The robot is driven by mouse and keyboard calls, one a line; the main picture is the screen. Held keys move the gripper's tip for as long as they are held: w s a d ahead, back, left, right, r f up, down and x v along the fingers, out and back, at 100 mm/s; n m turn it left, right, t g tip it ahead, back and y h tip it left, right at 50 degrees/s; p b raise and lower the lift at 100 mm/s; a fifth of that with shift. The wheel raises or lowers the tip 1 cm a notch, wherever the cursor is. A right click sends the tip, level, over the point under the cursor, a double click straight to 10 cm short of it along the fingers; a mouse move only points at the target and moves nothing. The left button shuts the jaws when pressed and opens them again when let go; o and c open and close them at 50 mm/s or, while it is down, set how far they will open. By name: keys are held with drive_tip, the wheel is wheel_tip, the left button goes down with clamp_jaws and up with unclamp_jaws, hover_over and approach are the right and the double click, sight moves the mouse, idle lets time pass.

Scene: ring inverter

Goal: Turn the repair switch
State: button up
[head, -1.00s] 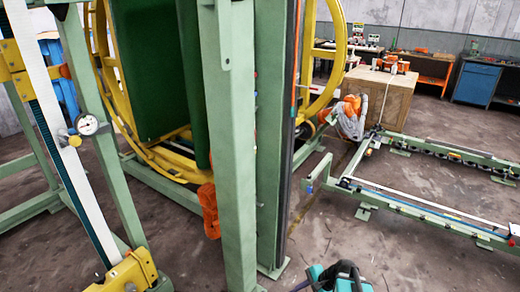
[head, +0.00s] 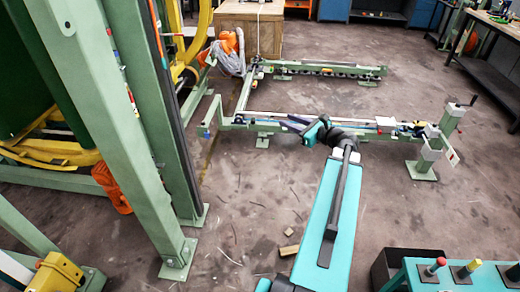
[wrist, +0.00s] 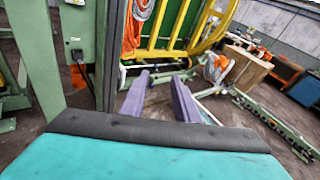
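My gripper (wrist: 159,98) shows in the wrist view with its two purple fingers apart and nothing between them. In the head view my gripper (head: 296,124) is at the end of my teal arm, over the floor near the low green rail frame. No part is clearly readable as the repair switch.
The green ring machine posts (head: 112,130) stand on the left. The low rail frame (head: 355,130) lies beyond my arm, with a wooden crate (head: 250,25) behind it. A workbench (head: 500,30) is at the far right. Floor is open between the console and the rail frame.

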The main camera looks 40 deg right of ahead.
drive_tip(key=s+d+r+m+t+h, duration=0.2)
drive_tip(key=s+d+r+m, duration=0.1)
drive_tip(key=s+d+r, duration=0.2)
wheel_tip(320, 180, up, 4)
drive_tip(key=d, duration=0.2)
drive_tip(key=shift+s+d+r+m+h, duration=0.25)
drive_tip(key=shift+d+m+h, duration=0.05)
